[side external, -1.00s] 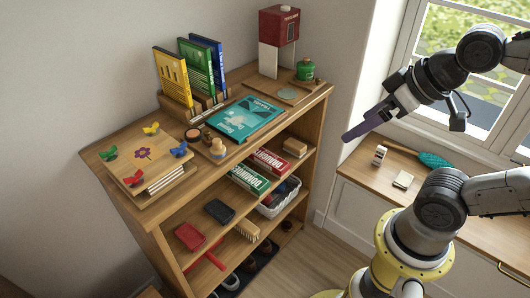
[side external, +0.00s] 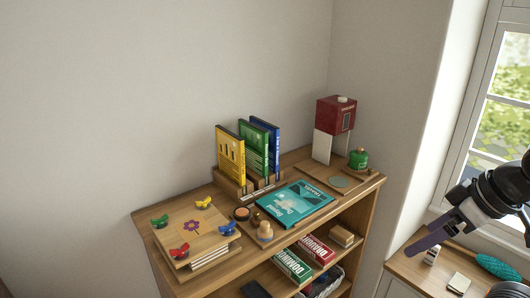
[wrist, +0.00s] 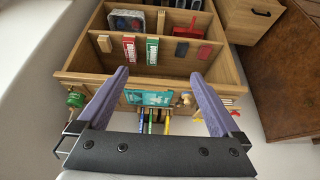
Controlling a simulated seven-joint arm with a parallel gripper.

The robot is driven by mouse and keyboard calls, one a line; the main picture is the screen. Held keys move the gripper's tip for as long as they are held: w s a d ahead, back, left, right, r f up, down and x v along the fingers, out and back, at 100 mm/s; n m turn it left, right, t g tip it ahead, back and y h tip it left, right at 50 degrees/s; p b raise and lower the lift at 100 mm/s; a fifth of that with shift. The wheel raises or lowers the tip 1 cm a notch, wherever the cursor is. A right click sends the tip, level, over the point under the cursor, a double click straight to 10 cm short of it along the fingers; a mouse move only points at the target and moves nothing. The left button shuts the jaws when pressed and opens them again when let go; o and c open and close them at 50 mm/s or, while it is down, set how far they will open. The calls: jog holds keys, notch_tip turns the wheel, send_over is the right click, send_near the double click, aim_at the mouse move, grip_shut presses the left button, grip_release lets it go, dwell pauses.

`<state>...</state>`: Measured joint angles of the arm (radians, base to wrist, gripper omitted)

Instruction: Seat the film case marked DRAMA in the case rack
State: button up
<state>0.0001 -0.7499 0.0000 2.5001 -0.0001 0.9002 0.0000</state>
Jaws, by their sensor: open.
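A teal film case (side external: 296,203) lies flat on the shelf unit's top, in front of the case rack; its lettering is too small to read surely. It also shows between my fingers in the wrist view (wrist: 148,97). The wooden case rack (side external: 232,187) stands behind it, with a yellow case (side external: 231,156), a green case (side external: 253,148) and a blue case (side external: 272,135) upright in it. My gripper (wrist: 160,75) is open and empty, its purple fingers apart. In the side view my gripper (side external: 408,251) hangs right of the shelf unit, clear of the teal case.
A board with coloured butterfly knobs (side external: 200,232) lies left on the shelf top. Small round wooden pieces (side external: 265,231) sit close in front of the teal case. A red-and-white box (side external: 335,115) and a green jar (side external: 358,159) stand at the right end. Domino boxes (side external: 292,266) lie below.

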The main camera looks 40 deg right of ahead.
jog(key=c, duration=1.1)
jog(key=w+d+r+t, duration=0.1)
jog(key=w+r+t, duration=0.6)
jog(key=w, duration=0.7)
jog(key=w+d+r+t, duration=0.1)
jog(key=w+r+t, duration=0.3)
jog(key=w+r, duration=0.85)
send_near(264, 122)
jog(key=w, duration=0.1)
jog(key=w+f, duration=0.1)
jog(key=w, duration=0.3)
jog(key=shift+d+f, duration=0.1)
jog(key=shift+f, duration=0.3)
jog(key=shift+w, duration=2.6)
